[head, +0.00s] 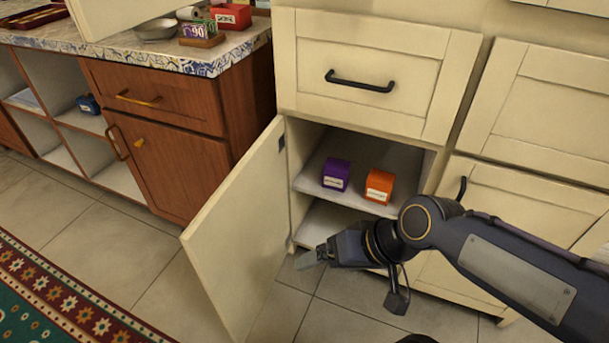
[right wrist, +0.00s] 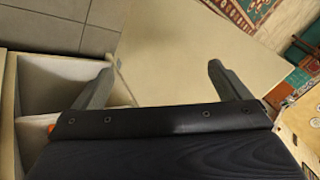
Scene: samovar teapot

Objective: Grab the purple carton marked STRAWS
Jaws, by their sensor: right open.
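The purple carton (head: 336,174) with a pale label stands upright on the upper shelf of the open cream cabinet. It is left of an orange carton (head: 379,186) and apart from it. The label's text is too small to read. My right gripper (head: 312,258) is in front of the cabinet, lower than the cartons and apart from them. In the right wrist view its two fingers (right wrist: 160,85) are spread with nothing between them, and the open door shows beyond. The purple carton does not show clearly there. My left gripper is not in view.
The cabinet door (head: 240,235) stands open on the left, close to my right gripper. The upper shelf (head: 312,182) has a lower shelf beneath it. A closed drawer (head: 365,60) is above the opening. A patterned rug (head: 60,295) lies at the lower left.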

